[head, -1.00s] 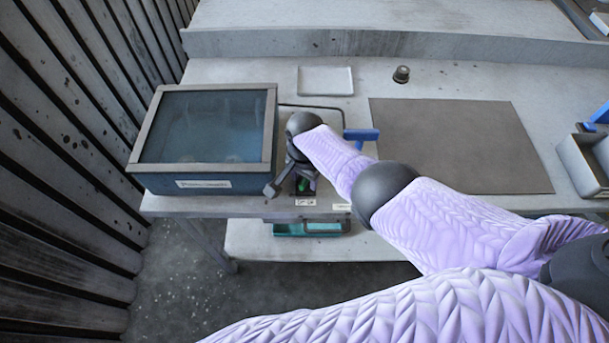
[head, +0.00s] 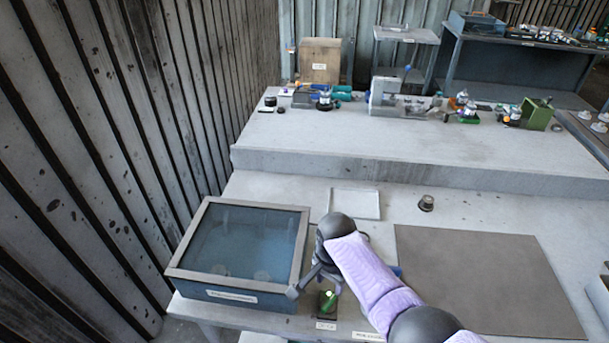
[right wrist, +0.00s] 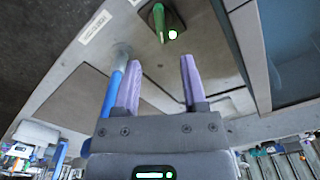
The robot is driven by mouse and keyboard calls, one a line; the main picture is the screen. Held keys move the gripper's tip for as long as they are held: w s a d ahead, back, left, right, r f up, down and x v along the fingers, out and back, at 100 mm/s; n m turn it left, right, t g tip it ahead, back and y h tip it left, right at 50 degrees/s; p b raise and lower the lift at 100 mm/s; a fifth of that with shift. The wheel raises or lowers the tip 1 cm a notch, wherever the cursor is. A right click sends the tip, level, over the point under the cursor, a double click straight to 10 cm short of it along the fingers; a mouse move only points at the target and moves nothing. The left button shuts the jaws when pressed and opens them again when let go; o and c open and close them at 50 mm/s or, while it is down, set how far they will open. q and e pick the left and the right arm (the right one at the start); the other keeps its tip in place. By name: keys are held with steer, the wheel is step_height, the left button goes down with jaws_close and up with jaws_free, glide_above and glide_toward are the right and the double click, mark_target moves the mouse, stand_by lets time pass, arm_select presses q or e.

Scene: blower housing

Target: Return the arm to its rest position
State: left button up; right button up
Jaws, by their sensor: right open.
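My right arm, in a quilted lilac sleeve, reaches from the lower right in the head view. Its dark right gripper (head: 312,280) is beside the front right corner of the glass-topped box, close to a small green-lit switch (head: 328,301). The right wrist view shows the two lilac fingers of the gripper (right wrist: 160,75) apart with nothing between them. The green switch shows beyond the fingertips there (right wrist: 160,22). The fingertips are hard to make out in the head view. My left gripper is in neither current view.
The glass-topped box (head: 188,272) stands left of my gripper. A blue bar (right wrist: 113,95) shows beside one finger. A dark mat (head: 490,280), a white tray (head: 354,203) and a small round part (head: 426,203) lie on the bench. A raised shelf (head: 400,145) holds several parts.

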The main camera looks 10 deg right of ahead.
steer(key=s+n+t, duration=0.2)
steer(key=s+n, duration=0.4)
steer(key=s, duration=0.5)
steer(key=s+d+r+n+t, duration=0.1)
steer(key=s+d+r+n, duration=0.15)
steer(key=s, duration=0.25)
steer(key=s+d+r+n, duration=0.1)
steer(key=s+r+n, duration=0.25)
steer(key=s, duration=0.25)
step_height(320, 180, down, 27)
steer(key=s+g+b, duration=0.1)
steer(key=s+b, duration=0.1)
steer(key=b, duration=0.8)
steer(key=s+d+f+b, duration=0.1)
steer(key=s+f+b, duration=0.2)
steer(key=s+f, duration=0.4)
steer(key=s+d+f+g+b, duration=0.1)
steer(key=s+f+b, duration=0.3)
steer(key=f, duration=0.7)
steer(key=s+d, duration=0.1)
steer(key=s, duration=0.1)
steer(key=shift+s+d+f, duration=0.25)
steer(key=shift+s+f, duration=0.05)
steer(key=shift+s, duration=0.05)
